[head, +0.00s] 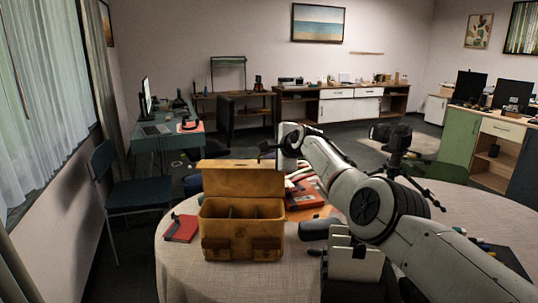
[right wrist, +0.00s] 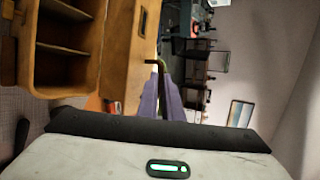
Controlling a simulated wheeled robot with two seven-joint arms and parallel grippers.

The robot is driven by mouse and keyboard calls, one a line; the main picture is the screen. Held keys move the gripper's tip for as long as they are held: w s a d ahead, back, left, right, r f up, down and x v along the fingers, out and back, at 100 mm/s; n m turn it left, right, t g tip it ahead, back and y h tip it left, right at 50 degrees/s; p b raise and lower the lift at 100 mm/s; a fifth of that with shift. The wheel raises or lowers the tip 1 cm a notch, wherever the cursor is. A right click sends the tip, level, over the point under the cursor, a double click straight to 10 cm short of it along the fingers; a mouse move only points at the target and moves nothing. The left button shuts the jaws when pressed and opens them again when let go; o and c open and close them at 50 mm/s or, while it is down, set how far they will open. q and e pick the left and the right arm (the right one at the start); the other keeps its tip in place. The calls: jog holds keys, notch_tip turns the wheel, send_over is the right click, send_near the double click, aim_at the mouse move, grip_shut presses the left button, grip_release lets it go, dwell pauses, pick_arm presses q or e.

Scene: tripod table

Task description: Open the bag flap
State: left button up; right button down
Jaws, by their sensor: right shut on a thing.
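The tan leather bag (head: 222,228) stands on the round table with its open top showing dividers inside. Its flap (head: 243,180) stands up at the back, raised off the opening. In the right wrist view the bag's compartments (right wrist: 65,45) are at upper left and the flap (right wrist: 120,60) runs beside my fingers. My left gripper is not in view.
The round table (head: 180,265) has a pale cloth. A red notebook (head: 181,228) lies left of the bag, and red items (head: 303,197) lie behind it to the right. A camera on a tripod (head: 395,140) stands further right. A blue chair (head: 130,190) is at left.

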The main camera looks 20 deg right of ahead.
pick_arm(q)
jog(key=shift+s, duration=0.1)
pick_arm(e)
jog(key=shift+d+r, duration=0.15)
jog(key=shift+r, duration=0.1)
